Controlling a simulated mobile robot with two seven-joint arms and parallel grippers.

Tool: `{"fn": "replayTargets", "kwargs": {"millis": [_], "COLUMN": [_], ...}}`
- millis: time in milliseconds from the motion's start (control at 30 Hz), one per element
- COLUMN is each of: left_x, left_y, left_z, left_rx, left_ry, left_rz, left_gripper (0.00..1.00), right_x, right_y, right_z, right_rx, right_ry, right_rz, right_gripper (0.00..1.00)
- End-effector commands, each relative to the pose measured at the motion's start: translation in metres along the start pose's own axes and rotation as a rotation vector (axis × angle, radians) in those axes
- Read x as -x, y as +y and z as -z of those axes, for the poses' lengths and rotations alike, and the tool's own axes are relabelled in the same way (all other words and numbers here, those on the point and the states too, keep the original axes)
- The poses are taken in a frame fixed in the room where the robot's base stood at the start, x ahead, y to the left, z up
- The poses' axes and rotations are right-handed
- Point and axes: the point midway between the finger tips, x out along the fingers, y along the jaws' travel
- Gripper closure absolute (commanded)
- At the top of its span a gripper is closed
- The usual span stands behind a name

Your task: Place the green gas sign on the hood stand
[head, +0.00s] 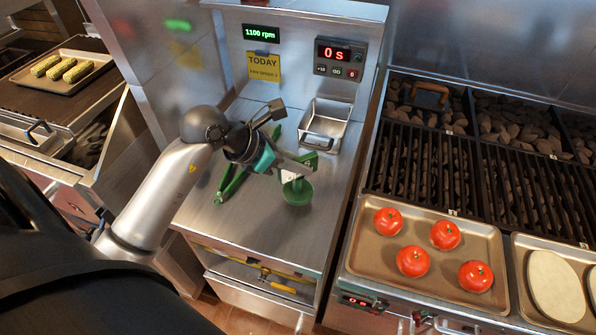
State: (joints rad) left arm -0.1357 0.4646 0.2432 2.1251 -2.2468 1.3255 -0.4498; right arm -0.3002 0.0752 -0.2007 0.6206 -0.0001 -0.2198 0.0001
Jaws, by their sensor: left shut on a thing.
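My left gripper (296,167) reaches in from the left over the steel counter and is shut on a small green thing, probably the green gas sign (311,159). Much of that thing is hidden by the fingers, and its lettering cannot be read. It is above and very close to a green cup (298,196); I cannot tell whether they touch. I cannot make out for sure which part is the hood stand. My right gripper is not in view.
Green tongs (231,186) lie left of the cup. A steel pan (325,126) stands behind, below a yellow note (263,66) and a timer panel (340,58). A tray (361,263) of tomatoes and the grill (465,165) are at right. The counter front is clear.

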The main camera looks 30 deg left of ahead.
Motion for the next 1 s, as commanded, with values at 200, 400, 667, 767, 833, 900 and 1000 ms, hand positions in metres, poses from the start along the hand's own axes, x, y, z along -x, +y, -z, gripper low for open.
{"fn": "replayTargets", "kwargs": {"millis": [200,400,667,767,833,900,1000], "left_x": [-0.018,-0.018,-0.02,-0.02,-0.02,-0.02,-0.02], "left_y": [0.0,0.0,0.0,0.0,0.0,0.0,0.0], "left_z": [0.017,0.017,0.02,0.02,0.02,0.02,0.02], "left_rx": [0.001,0.0,0.0,0.001,0.001,0.001,0.001], "left_ry": [-0.003,-0.003,0.0,0.0,0.0,0.0,-0.001], "left_rz": [0.0,-0.001,0.0,0.0,0.0,0.0,0.0], "left_gripper": [1.0,1.0,0.71,0.6,0.52,0.5,0.5], "right_x": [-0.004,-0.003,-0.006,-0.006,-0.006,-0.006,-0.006], "right_y": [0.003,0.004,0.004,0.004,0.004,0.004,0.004], "right_z": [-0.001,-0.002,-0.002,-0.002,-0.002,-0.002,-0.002], "right_rx": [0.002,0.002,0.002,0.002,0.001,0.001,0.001], "right_ry": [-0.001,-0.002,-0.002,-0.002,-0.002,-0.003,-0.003], "right_rz": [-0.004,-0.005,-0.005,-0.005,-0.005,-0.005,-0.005], "right_gripper": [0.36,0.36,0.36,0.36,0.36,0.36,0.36]}}
